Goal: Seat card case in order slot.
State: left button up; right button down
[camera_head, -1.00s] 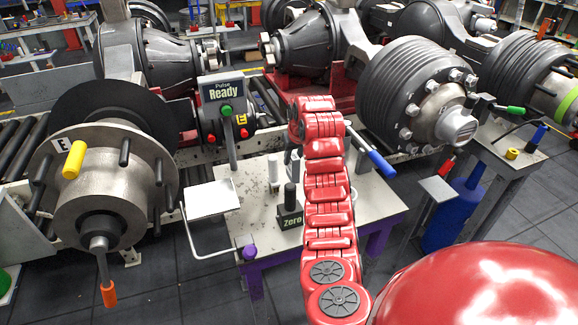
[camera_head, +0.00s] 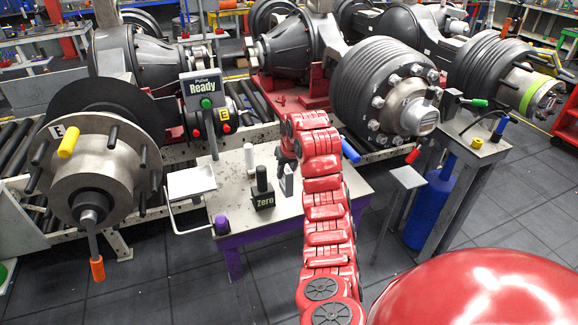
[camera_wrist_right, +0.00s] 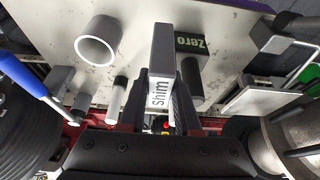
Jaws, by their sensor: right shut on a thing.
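My right gripper (camera_head: 287,155) is above the white-topped table, its arm reaching out from the bottom of the head view. It is shut on a flat grey case (camera_wrist_right: 161,65) with a white end marked "shim", which stands out between the dark fingers in the right wrist view. In the head view the grey case (camera_head: 287,182) hangs below the gripper, partly hidden by the arm, just right of the black "Zero" block (camera_head: 263,201). I cannot tell whether the case touches the table. I cannot make out an order slot. My left gripper is not in view.
A hub marked E (camera_head: 90,180) is at left, a ribbed drum (camera_head: 375,90) at right.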

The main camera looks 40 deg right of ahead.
jog(key=s+a+f+n, duration=0.1)
jog(key=s+a+f, duration=0.3)
jog(key=a, duration=0.4)
jog(key=s+a+f, duration=0.5)
jog(key=s+a, duration=0.1)
jog(key=a, duration=0.2)
jog(key=s+a+f+n+y, duration=0.1)
jog(key=s+a+f, duration=0.3)
jog(key=a, duration=0.4)
jog(key=shift+s+f+n, duration=0.15)
jog(key=shift+s+n, duration=0.15)
jog(key=shift+s, duration=0.25)
